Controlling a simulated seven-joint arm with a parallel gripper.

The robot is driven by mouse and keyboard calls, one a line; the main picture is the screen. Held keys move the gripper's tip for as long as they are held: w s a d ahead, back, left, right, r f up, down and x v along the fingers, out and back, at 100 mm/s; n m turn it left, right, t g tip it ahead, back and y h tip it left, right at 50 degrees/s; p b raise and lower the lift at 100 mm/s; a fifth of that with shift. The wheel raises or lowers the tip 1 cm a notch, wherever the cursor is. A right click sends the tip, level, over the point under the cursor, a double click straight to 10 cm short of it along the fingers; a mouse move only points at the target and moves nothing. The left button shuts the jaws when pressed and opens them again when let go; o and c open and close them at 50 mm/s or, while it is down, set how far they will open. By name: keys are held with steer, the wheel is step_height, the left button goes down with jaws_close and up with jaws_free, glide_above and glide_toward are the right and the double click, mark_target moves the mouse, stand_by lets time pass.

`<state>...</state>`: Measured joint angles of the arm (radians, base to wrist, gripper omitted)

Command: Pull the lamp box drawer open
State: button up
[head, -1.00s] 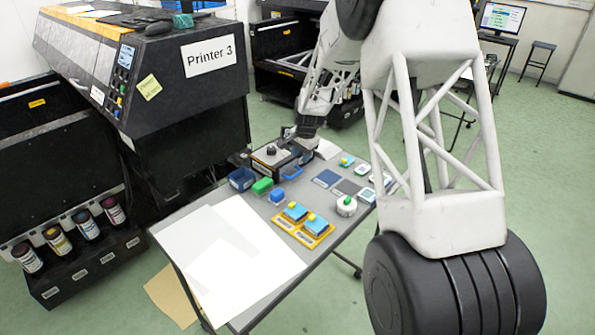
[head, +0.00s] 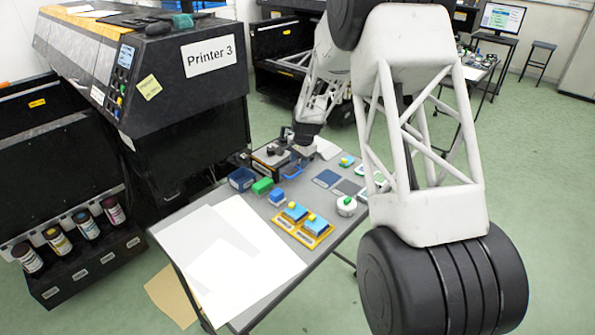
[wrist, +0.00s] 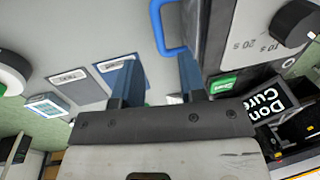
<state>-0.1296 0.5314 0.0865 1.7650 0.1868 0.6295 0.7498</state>
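The lamp box (head: 262,163) stands at the far side of the table, a small dark box with a light top. In the wrist view, the lamp box (wrist: 262,50) is at the upper right, with a black knob and time marks on top. A blue loop handle (wrist: 157,25) sticks out from its dark side; it also shows in the head view (head: 291,172). Whether the drawer is shut is not clear. My gripper (wrist: 158,60) is open and empty. Its right fingertip is close to the handle's lower end; contact cannot be told. My gripper (head: 303,153) is beside the box in the head view.
A dark blue bin (head: 241,179), a green block (head: 262,186) and a blue block (head: 277,197) stand near the box. A yellow tray (head: 303,231) and a round white item (head: 346,206) are nearer. White sheets (head: 230,255) cover the table's near left.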

mark_target(297, 173)
steer(key=shift+w+a+f, duration=0.15)
steer(key=shift+a+f, duration=0.05)
steer(key=shift+f, duration=1.15)
steer(key=shift+w+a+f, duration=0.15)
steer(key=shift+f, duration=1.15)
jaws_close()
